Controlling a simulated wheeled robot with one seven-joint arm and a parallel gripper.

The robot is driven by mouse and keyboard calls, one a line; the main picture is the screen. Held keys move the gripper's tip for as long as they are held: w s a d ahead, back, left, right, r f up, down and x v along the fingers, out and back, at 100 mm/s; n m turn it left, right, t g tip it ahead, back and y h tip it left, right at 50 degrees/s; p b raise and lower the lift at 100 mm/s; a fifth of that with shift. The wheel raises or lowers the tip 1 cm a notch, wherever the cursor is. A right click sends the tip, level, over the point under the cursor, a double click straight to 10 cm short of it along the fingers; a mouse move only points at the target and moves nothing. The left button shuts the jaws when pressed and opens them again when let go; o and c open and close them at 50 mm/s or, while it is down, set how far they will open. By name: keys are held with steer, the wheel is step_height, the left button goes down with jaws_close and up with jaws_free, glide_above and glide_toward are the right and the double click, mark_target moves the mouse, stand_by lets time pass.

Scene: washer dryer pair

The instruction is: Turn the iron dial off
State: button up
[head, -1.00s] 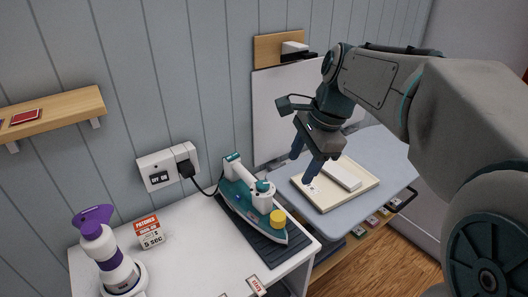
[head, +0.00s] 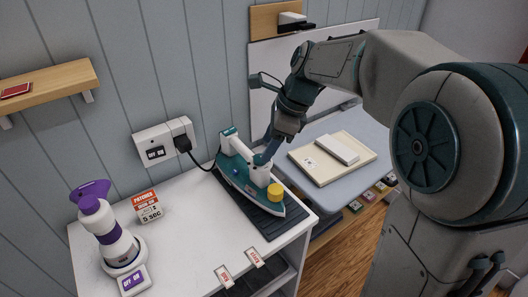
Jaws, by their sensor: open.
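A teal and white iron (head: 240,178) lies on a dark ribbed mat (head: 262,222) at the right end of the white table. Its yellow dial (head: 275,192) sits on top near the right end, facing the camera. My gripper (head: 262,160) reaches down to the iron from the upper right. Its fingers are open and sit just behind and left of the dial, close to the iron's handle. I cannot tell whether they touch the handle. The dial itself is in full view, clear of the fingers.
A wall socket (head: 165,140) with a black plug and cord stands behind the iron. A cream tray (head: 350,168) lies on the blue-grey board to the right.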

steer(key=shift+x, duration=1.7)
steer(key=c, duration=1)
